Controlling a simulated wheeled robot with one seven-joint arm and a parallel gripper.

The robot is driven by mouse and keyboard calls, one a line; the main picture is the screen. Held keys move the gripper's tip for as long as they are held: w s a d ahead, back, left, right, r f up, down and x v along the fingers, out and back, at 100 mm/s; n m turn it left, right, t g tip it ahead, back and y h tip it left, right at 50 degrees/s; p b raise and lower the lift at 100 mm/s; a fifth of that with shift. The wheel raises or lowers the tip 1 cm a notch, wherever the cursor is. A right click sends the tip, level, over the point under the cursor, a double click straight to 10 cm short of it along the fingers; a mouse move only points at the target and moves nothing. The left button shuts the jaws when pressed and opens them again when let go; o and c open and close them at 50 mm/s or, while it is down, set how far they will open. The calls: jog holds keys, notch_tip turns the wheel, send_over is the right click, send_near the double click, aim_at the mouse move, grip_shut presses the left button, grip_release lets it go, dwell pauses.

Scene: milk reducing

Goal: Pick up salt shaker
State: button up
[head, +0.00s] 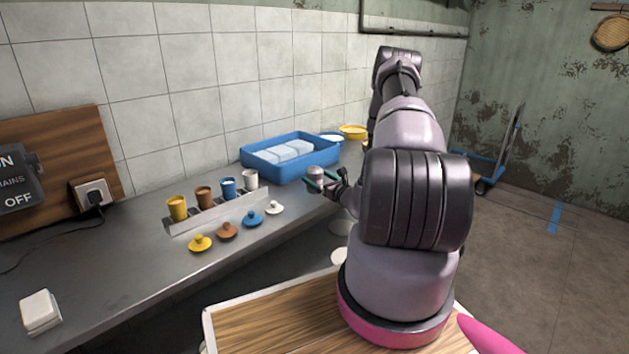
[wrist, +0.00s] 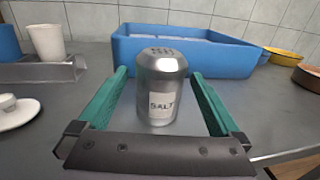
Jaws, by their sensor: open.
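The salt shaker (wrist: 161,82) is a silver metal cylinder with a holed top and a "SALT" label, standing upright on the grey counter in the wrist view. My gripper (wrist: 160,80) is open, with one green finger on each side of the shaker. Small gaps seem to show between the fingers and the shaker. In the head view the shaker (head: 316,173) is small, and my gripper (head: 322,182) is around it near the counter's right part. My arm hides some of the counter behind it.
A blue tray (head: 262,170) with white blocks stands behind the shaker. To the left, a metal rack (head: 215,212) holds several coloured cups, with lids such as the white one (head: 274,208) in front. Yellow and brown bowls (wrist: 284,60) stand at the back right.

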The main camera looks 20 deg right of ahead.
jog(key=shift+w+a, duration=0.2)
jog(key=shift+w, duration=0.95)
jog(key=c, duration=1.6)
